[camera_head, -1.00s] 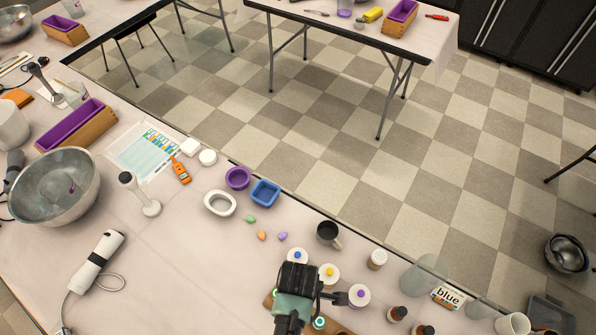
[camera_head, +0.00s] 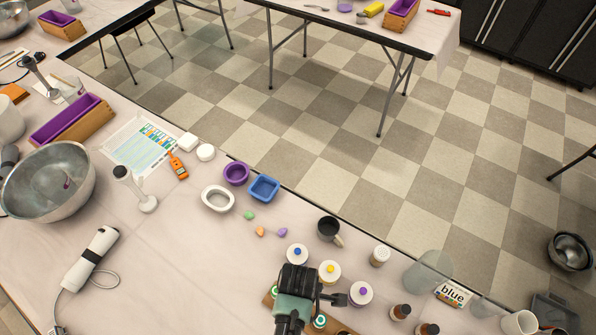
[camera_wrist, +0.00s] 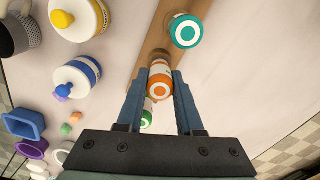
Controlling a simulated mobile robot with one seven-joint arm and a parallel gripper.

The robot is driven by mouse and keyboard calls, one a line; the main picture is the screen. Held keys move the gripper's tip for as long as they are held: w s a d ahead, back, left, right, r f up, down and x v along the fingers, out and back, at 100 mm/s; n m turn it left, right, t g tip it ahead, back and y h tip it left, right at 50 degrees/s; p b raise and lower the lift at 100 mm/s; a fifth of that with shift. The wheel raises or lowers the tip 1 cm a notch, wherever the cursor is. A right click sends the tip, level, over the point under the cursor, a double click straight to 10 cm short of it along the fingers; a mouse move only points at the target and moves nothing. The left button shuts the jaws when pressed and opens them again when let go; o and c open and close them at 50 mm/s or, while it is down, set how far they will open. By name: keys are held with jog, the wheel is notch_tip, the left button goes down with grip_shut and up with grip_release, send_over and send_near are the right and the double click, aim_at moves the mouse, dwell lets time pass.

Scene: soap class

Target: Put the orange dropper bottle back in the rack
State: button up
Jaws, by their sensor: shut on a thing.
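The orange dropper bottle (camera_wrist: 160,87) is between the two fingers of my gripper (camera_wrist: 163,76) in the wrist view, its orange ringed cap facing the camera. My gripper is shut on it. The wooden rack (camera_wrist: 155,48) runs beneath and beyond the bottle. I cannot tell whether the bottle's lower end is inside a rack hole or above it. A teal-capped bottle (camera_wrist: 186,31) and a green-capped bottle (camera_wrist: 147,118) stand at the rack on either side. In the head view my gripper (camera_head: 300,280) hides most of the rack (camera_head: 268,299) and the orange bottle.
White jars with blue (camera_head: 297,253), yellow (camera_head: 329,271) and purple (camera_head: 361,293) knobs stand close to my gripper. A dark mug (camera_head: 328,229) is beyond them. Brown bottles (camera_head: 401,312) stand to the right.

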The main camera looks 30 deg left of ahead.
jog(key=shift+f, duration=0.1)
jog(key=o, duration=1.1)
jog(key=shift+c, duration=0.2)
notch_tip(320, 180, up, 8)
jog(key=p, duration=0.8)
dwell(0.4)
